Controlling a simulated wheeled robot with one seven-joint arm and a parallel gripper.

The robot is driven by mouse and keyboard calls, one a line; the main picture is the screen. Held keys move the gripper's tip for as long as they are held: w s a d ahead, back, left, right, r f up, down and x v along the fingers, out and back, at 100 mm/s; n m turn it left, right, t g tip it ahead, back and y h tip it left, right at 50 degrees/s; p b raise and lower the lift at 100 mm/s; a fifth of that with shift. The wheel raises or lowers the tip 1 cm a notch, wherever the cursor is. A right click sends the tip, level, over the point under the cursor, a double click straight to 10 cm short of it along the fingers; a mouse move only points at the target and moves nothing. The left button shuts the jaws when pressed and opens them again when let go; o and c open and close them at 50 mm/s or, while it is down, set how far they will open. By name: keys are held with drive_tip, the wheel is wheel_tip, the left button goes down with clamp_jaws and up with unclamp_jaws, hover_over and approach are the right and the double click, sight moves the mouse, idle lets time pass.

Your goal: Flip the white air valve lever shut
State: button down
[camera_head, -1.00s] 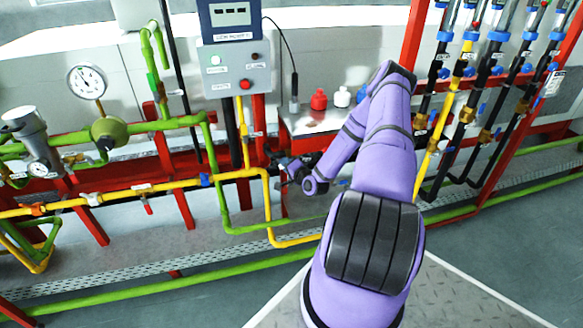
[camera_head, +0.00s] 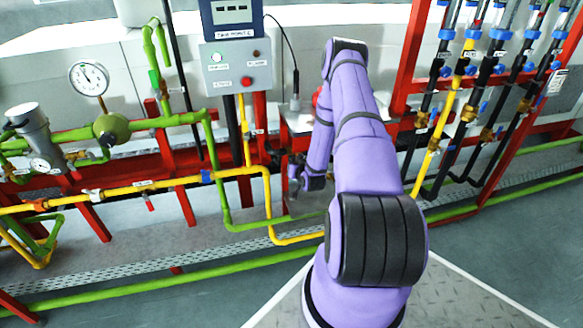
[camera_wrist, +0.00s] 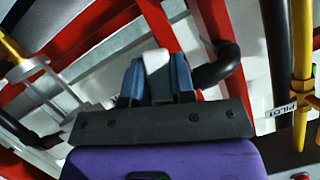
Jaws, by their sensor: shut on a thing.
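My gripper (camera_wrist: 157,80) has its two blue fingertips shut on the white lever (camera_wrist: 157,70), which stands between them in the wrist view. In the head view my gripper (camera_head: 294,168) is low beside the red frame, right of the yellow pipe. It is small and dark there, and the lever between its fingers cannot be made out. The valve body under the lever is mostly hidden by my gripper. A black curved pipe (camera_wrist: 222,66) is close to the right fingertip.
A yellow pipe (camera_wrist: 301,70) with a "PILOT" tag (camera_wrist: 280,112) stands on the right in the wrist view. Red frame bars (camera_wrist: 90,48) run behind. A grey control box (camera_head: 236,68) is above my gripper in the head view. The floor (camera_head: 480,250) at right is clear.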

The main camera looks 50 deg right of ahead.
drive_tip(key=shift+s+d+f+n+g+h, duration=0.1)
drive_tip(key=shift+s+d+n+g+h, duration=0.2)
drive_tip(key=shift+n, duration=0.3)
drive_tip(key=shift+s+d+f+n+g+h, duration=0.15)
drive_tip(key=shift+d+n+g+h, duration=0.2)
drive_tip(key=shift+n, duration=0.25)
drive_tip(key=c, duration=1)
unclamp_jaws()
drive_tip(key=shift+o, duration=0.2)
drive_tip(key=shift+s+r, duration=0.1)
drive_tip(key=v, duration=1)
drive_tip(key=shift+s+a, duration=0.2)
drive_tip(key=shift+s, duration=0.05)
drive_tip(key=shift+s, duration=0.1)
